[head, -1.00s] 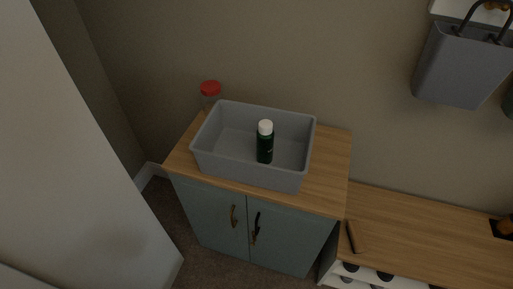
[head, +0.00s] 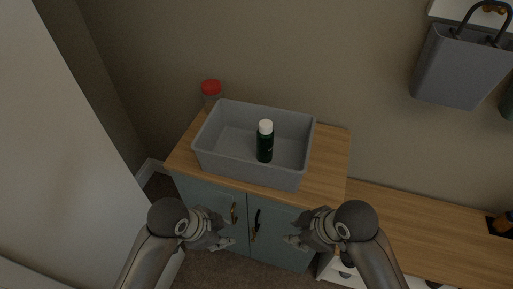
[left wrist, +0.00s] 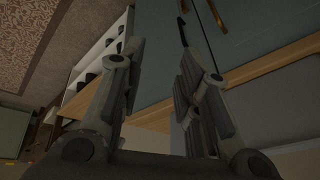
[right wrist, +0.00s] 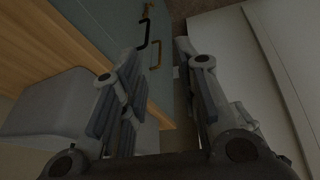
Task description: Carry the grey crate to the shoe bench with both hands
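The grey crate (head: 215,163) sits on the wooden top of a teal cabinet, with a dark green bottle with a white cap (head: 265,142) standing inside it. The crate also shows in the right wrist view (right wrist: 55,108). The shoe bench (head: 425,228) is the low wood-topped bench to the right of the cabinet. My left gripper (head: 226,234) and right gripper (head: 292,236) are in front of the cabinet doors, below and nearer than the crate, not touching it. Both are empty, with fingers apart in the left wrist view (left wrist: 155,85) and right wrist view (right wrist: 165,80).
A red-lidded jar (head: 211,92) stands behind the crate's left corner on the cabinet (head: 330,165). Door handles (head: 256,222) stick out near my grippers. A pale panel (head: 70,150) is close on the left. A grey bin (head: 460,70) hangs at upper right. The bench's middle top looks clear.

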